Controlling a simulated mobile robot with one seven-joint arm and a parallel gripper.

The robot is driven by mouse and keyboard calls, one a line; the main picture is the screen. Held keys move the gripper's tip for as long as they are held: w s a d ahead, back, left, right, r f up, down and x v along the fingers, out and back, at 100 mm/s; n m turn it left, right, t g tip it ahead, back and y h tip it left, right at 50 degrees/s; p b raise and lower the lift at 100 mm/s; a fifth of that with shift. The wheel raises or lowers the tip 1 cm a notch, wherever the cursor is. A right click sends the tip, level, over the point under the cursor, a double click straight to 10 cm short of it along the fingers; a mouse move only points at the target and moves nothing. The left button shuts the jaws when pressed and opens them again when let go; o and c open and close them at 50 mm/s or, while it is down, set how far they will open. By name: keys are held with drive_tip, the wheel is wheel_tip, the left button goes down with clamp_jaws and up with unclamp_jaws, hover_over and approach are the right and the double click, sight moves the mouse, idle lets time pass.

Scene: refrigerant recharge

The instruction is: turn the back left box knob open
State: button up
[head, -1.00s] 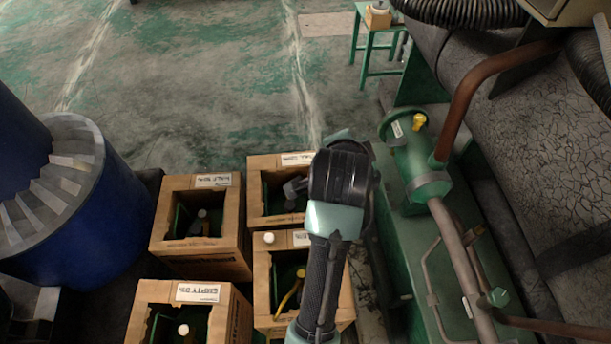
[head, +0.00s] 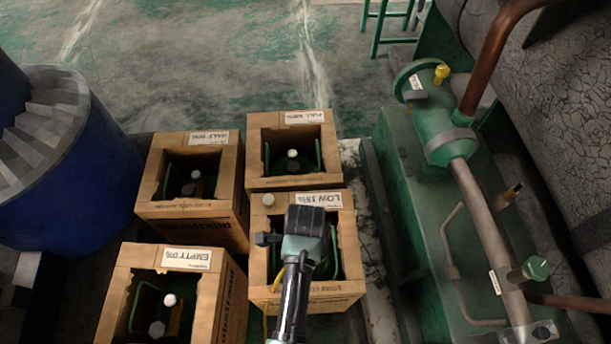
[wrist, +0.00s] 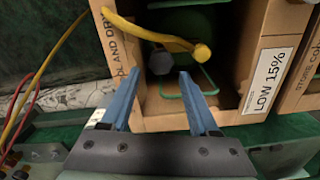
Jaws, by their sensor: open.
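The back left box (head: 190,222) is an open cardboard carton labelled HALF 50%. Inside it a dark knob (head: 195,189) sits near a white ball-like cap (head: 196,174). My gripper (head: 303,222) is over the front right box (head: 312,291), labelled LOW 15%, to the right of and nearer than the back left box. In the wrist view my gripper's blue fingers (wrist: 158,84) are apart with nothing between them. They point at the LOW 15% box (wrist: 222,118), where a grey knob (wrist: 160,60) and a yellow hose (wrist: 150,35) show. The back left knob is not identifiable there.
The back right box (head: 292,181) is labelled FULL, and the front left box (head: 205,318) EMPTY. A blue drum (head: 75,190) stands at the left. Green machinery with pipes (head: 440,130) stands at the right.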

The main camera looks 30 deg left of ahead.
drive_tip(key=shift+f+b, duration=0.8)
drive_tip(key=shift+f, duration=1.6)
clamp_jaws()
